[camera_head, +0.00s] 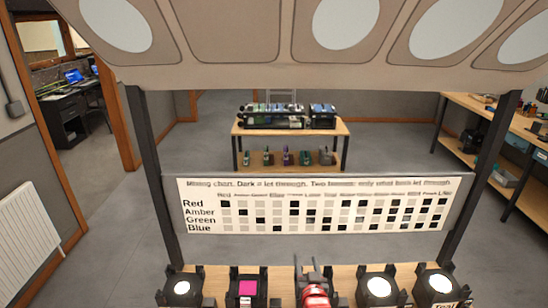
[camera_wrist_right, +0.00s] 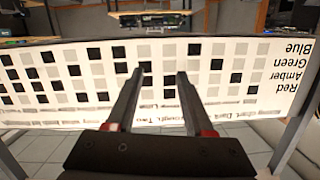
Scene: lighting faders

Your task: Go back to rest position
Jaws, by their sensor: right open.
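My right gripper (camera_head: 313,266) is at the bottom middle of the head view, over the row of lamps. In the right wrist view its two dark fingers (camera_wrist_right: 161,73) with red bases are apart, with nothing between them. The mixing chart (camera_head: 330,184), a white board with black and grey squares, stands beyond the gripper; it appears upside down in the wrist view (camera_wrist_right: 225,88). My left gripper is in neither view.
Black lamps sit on a wooden surface: one with a pink face (camera_head: 247,288), others with white discs (camera_head: 378,287). My right gripper covers the middle of the row. Dark posts (camera_head: 152,170) flank the chart. A panel with pale ovals (camera_head: 345,20) hangs above. A wooden table (camera_head: 290,130) stands behind.

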